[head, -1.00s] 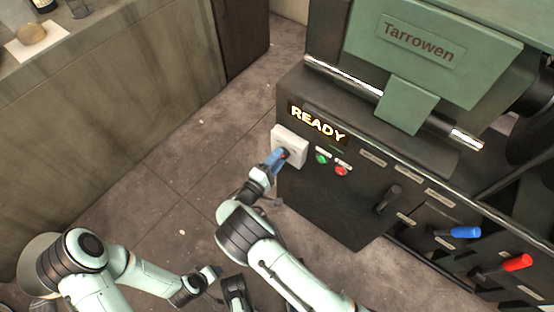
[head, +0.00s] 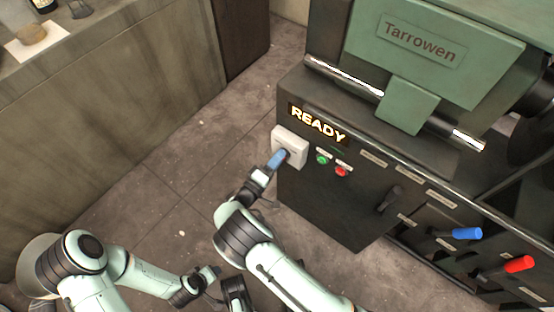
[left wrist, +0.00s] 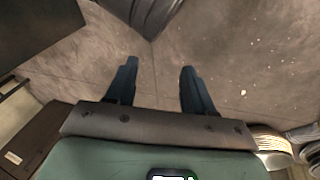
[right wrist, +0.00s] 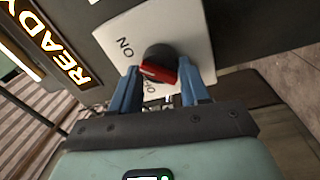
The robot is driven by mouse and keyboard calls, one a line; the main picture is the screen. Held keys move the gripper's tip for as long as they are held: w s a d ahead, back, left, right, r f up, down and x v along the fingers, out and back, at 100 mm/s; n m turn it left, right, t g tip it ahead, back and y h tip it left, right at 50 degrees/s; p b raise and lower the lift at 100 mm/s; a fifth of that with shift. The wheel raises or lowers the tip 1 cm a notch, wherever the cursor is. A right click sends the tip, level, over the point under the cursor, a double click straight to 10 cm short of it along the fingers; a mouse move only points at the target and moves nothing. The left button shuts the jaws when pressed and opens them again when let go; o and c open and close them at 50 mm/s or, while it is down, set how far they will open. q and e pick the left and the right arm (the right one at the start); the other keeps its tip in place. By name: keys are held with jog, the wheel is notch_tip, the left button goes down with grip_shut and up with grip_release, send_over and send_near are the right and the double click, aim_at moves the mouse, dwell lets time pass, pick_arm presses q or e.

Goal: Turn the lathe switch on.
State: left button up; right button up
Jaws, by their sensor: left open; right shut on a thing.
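The lathe switch is a white plate (head: 290,143) on the dark front of the lathe, below the lit READY display (head: 317,122). In the right wrist view the plate (right wrist: 188,40) carries ON and OFF marks and a black round knob with a red handle (right wrist: 158,72). My right gripper (head: 281,157) has its blue fingers on both sides of the red handle and is shut on it. Its fingers hide the handle in the head view. Which mark the handle points to is not clear. My left gripper (left wrist: 158,68) is open and empty, low over the floor.
A green button (head: 322,159) and a red button (head: 341,170) sit right of the switch. A black lever (head: 389,198), a blue-handled lever (head: 466,233) and a red-handled lever (head: 518,264) stick out further right. A counter (head: 100,100) stands at left; floor between is clear.

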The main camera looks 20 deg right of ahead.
jog(key=shift+f, duration=0.15)
jog(key=o, duration=1)
jog(key=shift+o, duration=0.2)
pick_arm(q)
jog(key=shift+s+d+r+g+p, duration=0.15)
jog(key=shift+s+d+r+p, duration=0.15)
jog(key=shift+s, duration=0.2)
jog(key=shift+s+d+r+g+p, duration=0.15)
jog(key=shift+s+d+r+p, duration=0.05)
jog(key=shift+s+r+p, duration=0.2)
pick_arm(e)
jog(key=r+v, duration=0.1)
jog(key=v, duration=1.2)
jog(key=shift+s+a+f, duration=0.15)
jog(key=shift+a+f, duration=0.05)
jog(key=shift+f, duration=0.25)
pick_arm(q)
jog(key=shift+s, duration=0.1)
pick_arm(e)
jog(key=shift+r, duration=0.1)
